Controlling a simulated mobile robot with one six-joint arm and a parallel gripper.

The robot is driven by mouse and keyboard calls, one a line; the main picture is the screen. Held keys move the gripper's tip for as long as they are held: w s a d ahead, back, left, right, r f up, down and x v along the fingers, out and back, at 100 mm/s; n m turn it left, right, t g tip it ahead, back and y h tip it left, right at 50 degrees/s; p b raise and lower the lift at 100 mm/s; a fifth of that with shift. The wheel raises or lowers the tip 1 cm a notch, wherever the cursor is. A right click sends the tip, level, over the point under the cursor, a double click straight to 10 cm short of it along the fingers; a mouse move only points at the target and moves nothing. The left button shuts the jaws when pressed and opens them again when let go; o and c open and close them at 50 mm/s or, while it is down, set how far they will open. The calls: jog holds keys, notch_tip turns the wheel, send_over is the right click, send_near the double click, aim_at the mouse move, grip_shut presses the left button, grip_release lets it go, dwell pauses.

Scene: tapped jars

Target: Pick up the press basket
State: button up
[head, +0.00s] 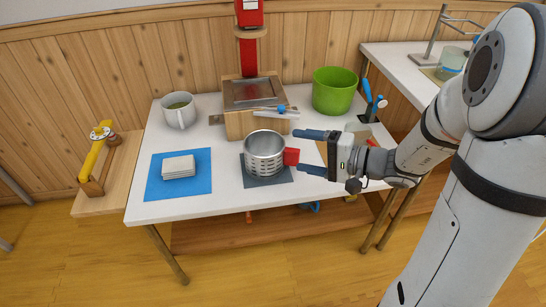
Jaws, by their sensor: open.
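The press basket (264,153) is a perforated silver metal cylinder with a red handle block (291,157) on its right side. It stands upright on a dark grey mat (285,177) at the front middle of the white table. My gripper (306,152) reaches in from the right with its two blue fingers apart. The fingertips are close to the red handle, one on its far side and one on its near side in the picture. Whether they touch it cannot be told from this view.
A wooden press (247,122) with a red column stands behind the basket. A green pot (335,91) is at back right, a white mug (180,110) at back left. A blue mat (153,188) holds stacked white squares (179,167). Bare white tabletop (225,180) lies left of the basket.

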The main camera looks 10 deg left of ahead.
jog(key=w+d+f+m+t+b, duration=0.3)
jog(key=w+d+f+t, duration=0.1)
jog(key=w+f+t, duration=0.15)
jog(key=b, duration=0.3)
send_near(298, 161)
jog(key=w+a, duration=0.1)
jog(key=a, duration=0.1)
jog(key=shift+w+a+h, duration=0.3)
jog(key=shift+w+a, duration=0.05)
jog(key=shift+w+a+r, duration=0.2)
jog(key=shift+w+a, duration=0.1)
jog(key=shift+a, duration=0.15)
jog(key=b+x, duration=0.1)
jog(key=x, duration=0.5)
jog(key=shift+w+a+r, duration=0.1)
jog(key=shift+w+a, duration=0.05)
jog(key=shift+a, duration=0.05)
jog(key=c, duration=1.4)
notch_tip(298, 161, up, 10)
jog(key=p, duration=0.3)
jog(key=shift+p, duration=0.3)
